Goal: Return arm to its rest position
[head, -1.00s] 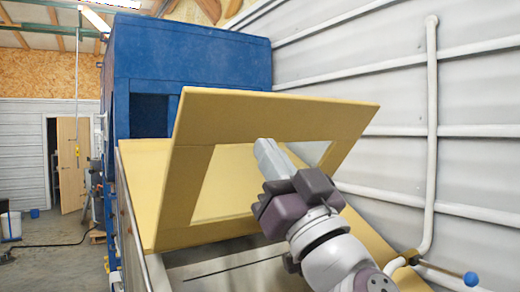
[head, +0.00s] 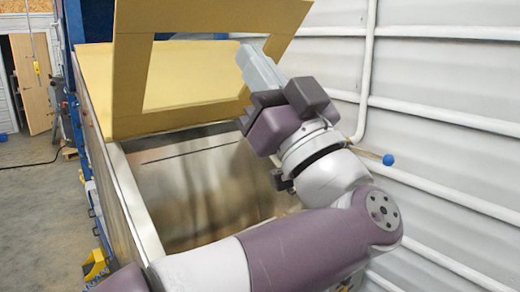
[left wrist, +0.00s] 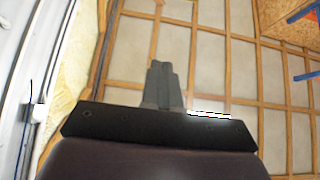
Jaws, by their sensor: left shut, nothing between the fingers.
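My left gripper (head: 250,62) is shut and empty, raised in front of the yellow hopper lid (head: 128,70). It overlaps the lid's right part in the head view; I cannot tell whether they touch. The lid stands tilted open and has a large window-like opening in it. In the left wrist view the gripper's fingers (left wrist: 160,72) are together and point up at the ceiling. My left arm crosses the lower right of the head view, in front of the open metal-lined hopper (head: 190,195), and hides part of its inside. My right gripper is not seen.
A ribbed white wall (head: 450,80) runs along the right. A lever with a blue knob (head: 388,159) sticks out behind my arm. The open floor (head: 35,200) lies at the left. A yellow item (head: 95,265) is beside the hopper's left side.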

